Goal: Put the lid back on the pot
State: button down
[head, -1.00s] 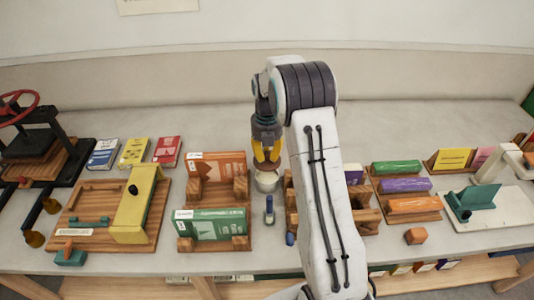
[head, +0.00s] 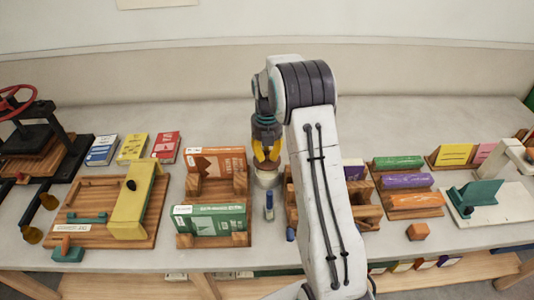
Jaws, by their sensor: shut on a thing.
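A small pale pot (head: 267,180) stands on the table near the middle, just in front of my gripper. My gripper (head: 266,158), with yellow fingers, points down and is shut on the lid right at the top of the pot. The lid is small and mostly hidden by the fingers. A greyish-brown band shows at the pot's mouth below the fingertips. I cannot tell whether the lid is seated on the rim or just above it.
A wooden rack with orange and green boxes (head: 212,222) is close on the left. A wooden holder (head: 365,212) is on the right, partly behind my arm.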

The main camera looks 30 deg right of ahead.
aim_at(267, 164)
jog(key=shift+f+b, duration=1.7)
jog(key=shift+f, duration=0.6)
dwell(2.0)
jog(key=c, duration=1.1)
grip_release()
jog(key=shift+c, duration=0.2)
jog(key=shift+r, duration=0.1)
jog(key=shift+r+p, duration=3.35)
jog(key=shift+r, duration=1.1)
